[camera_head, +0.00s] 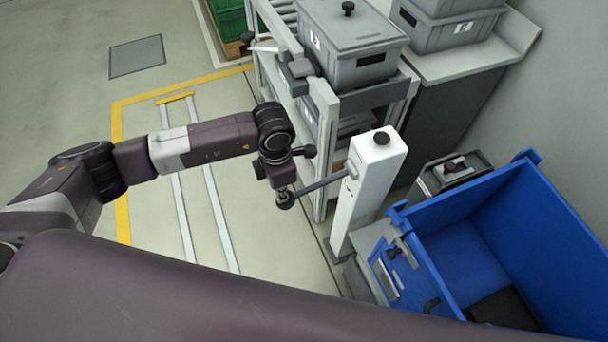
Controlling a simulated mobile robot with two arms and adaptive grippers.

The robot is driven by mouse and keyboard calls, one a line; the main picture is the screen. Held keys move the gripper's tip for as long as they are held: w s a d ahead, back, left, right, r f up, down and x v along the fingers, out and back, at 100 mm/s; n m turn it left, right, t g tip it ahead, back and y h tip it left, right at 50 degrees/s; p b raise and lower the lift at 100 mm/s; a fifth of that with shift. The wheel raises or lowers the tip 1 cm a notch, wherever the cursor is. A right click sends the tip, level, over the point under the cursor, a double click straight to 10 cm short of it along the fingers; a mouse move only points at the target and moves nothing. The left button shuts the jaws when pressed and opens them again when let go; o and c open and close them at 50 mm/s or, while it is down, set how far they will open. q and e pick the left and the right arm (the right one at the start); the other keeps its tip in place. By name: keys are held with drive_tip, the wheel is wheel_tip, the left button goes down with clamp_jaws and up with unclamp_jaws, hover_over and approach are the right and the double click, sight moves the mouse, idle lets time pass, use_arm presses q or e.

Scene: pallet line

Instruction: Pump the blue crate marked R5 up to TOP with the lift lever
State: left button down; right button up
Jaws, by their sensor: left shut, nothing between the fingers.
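The blue crate (555,226) stands at the right, open-topped, with a dark patch inside on its floor. A pale label shows on its near left end, but I cannot read its marking. A white post (371,190) with a black knob on top stands just left of it. The grey lift lever (324,182) sticks out from the post to the left, roughly level. My left gripper (284,192) is at the lever's outer end, shut with nothing between its fingers. Whether it touches the lever's end I cannot tell. My right gripper is out of view.
A rack with a lidded grey bin (348,40) stands behind the post. More grey bins (446,22) sit on a counter at the upper right. A grey box with a black knob (455,170) is behind the crate. Floor at the left is clear, with yellow lines and pale rails.

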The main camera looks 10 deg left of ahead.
use_arm(q)
drive_tip(key=shift+f, duration=0.1)
drive_tip(key=shift+f+b, duration=0.25)
drive_tip(key=shift+b, duration=0.05)
wheel_tip(320, 180, up, 11)
drive_tip(key=p, duration=0.6)
drive_tip(key=shift+w+d, duration=0.35)
drive_tip(key=shift+d, duration=0.1)
drive_tip(key=shift+f, duration=0.15)
drive_tip(key=shift+s+a+f+b, duration=0.1)
drive_tip(key=shift+a+f+b, duration=0.05)
drive_tip(key=shift+f+b, duration=0.6)
drive_tip(key=shift+s+a+f+b, duration=0.1)
drive_tip(key=shift+f+b, duration=0.55)
drive_tip(key=shift+f, duration=0.15)
